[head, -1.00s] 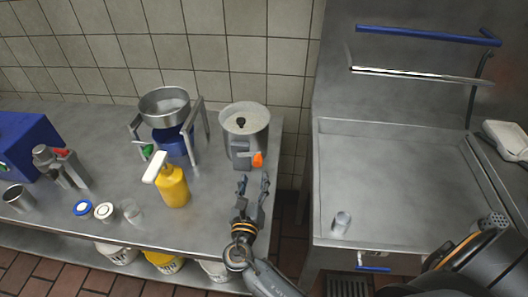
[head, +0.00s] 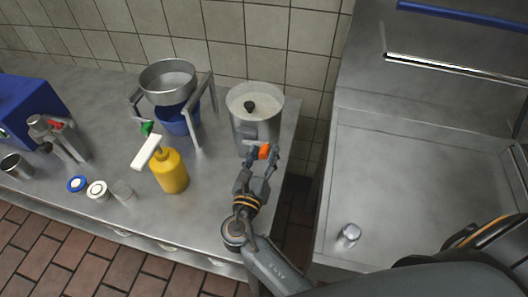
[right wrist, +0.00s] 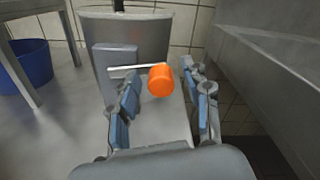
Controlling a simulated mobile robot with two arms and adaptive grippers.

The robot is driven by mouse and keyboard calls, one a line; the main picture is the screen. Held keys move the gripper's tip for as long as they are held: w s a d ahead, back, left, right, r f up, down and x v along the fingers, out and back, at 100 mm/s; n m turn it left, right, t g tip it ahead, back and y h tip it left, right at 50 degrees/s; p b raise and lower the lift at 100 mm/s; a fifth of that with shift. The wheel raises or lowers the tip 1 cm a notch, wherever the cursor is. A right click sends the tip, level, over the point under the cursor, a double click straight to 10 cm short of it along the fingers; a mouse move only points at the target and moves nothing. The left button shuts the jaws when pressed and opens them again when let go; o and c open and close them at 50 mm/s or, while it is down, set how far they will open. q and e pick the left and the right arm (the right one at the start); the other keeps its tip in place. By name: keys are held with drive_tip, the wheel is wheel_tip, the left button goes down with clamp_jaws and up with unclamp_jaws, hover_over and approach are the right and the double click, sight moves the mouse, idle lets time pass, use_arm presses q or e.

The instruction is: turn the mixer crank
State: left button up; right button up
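The mixer (head: 240,120) is a tall grey metal pot with pale contents, standing near the right end of the counter. Its crank has a thin metal arm and an orange knob (head: 263,151) on the front side. My right gripper (head: 262,163) is at the knob. In the right wrist view the orange knob (right wrist: 160,80) shows between the two spread, blue-padded fingers of my right gripper (right wrist: 162,95), with gaps on both sides. My left gripper is not in view.
A yellow pump bottle (head: 170,171) stands left of the mixer. A metal bowl on a stand (head: 168,80) is over a blue bucket (head: 178,122) behind it. Right of the counter is a gap, then a metal basin (head: 420,190) with a small metal cup (head: 348,236).

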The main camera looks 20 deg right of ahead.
clamp_jaws()
drive_tip(key=shift+f, duration=0.15)
drive_tip(key=shift+f+m, duration=0.1)
drive_tip(key=shift+m, duration=0.3)
drive_tip(key=shift+d+f+m+b, duration=0.1)
drive_tip(key=shift+f+m+b, duration=0.5)
drive_tip(key=shift+m+b, duration=0.25)
drive_tip(key=f+m+b, duration=0.1)
drive_tip(key=m, duration=0.2)
drive_tip(key=shift+f+b, duration=0.2)
drive_tip(key=shift+b, duration=0.1)
drive_tip(key=shift+w+a+f+m+b, duration=0.1)
drive_tip(key=shift+a+f+m+b, duration=0.15)
drive_tip(key=shift+m+b, duration=0.35)
drive_tip(key=shift+m, duration=0.25)
